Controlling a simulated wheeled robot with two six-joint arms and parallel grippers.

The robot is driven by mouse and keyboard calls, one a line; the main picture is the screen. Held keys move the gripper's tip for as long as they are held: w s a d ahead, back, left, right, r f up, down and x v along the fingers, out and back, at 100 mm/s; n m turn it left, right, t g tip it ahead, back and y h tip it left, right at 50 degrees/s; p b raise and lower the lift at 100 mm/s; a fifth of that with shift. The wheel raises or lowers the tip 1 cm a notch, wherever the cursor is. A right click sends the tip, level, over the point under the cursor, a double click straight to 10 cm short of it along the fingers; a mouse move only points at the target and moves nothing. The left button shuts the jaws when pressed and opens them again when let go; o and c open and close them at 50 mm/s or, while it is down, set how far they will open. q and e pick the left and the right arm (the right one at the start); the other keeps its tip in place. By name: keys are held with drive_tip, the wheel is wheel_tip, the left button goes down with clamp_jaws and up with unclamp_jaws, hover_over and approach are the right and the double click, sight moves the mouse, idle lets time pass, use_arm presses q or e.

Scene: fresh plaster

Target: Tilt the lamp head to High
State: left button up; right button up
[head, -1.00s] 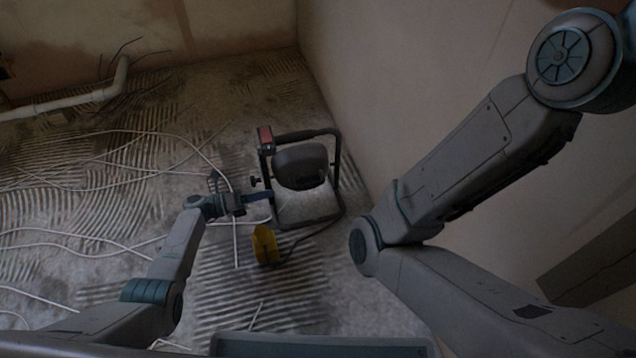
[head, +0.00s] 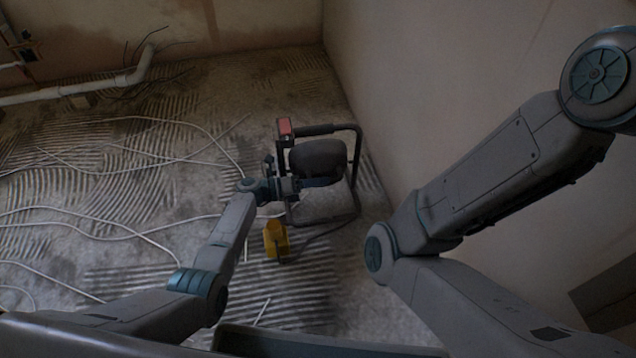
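The work lamp stands on the floor near the wall corner, with a black tube frame (head: 359,150) and a dark rounded lamp head (head: 318,157) inside it. A small red-faced box (head: 285,128) sits at the frame's top left corner. My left gripper (head: 318,182) is at the left side of the lamp, just below the head. Its fingers overlap the frame and the head's lower edge, so I cannot tell whether they touch or are shut. The lamp's side knob is hidden behind the gripper. No High marking is readable. My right gripper is out of view.
A yellow object (head: 276,240) lies in front of the lamp, near a dark cable. Pale cables (head: 100,222) run over the ridged floor at left. A white pipe (head: 90,88) lies at the back left. The wall (head: 430,90) is close on the right.

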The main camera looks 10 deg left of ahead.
use_arm(q)
clamp_jaws()
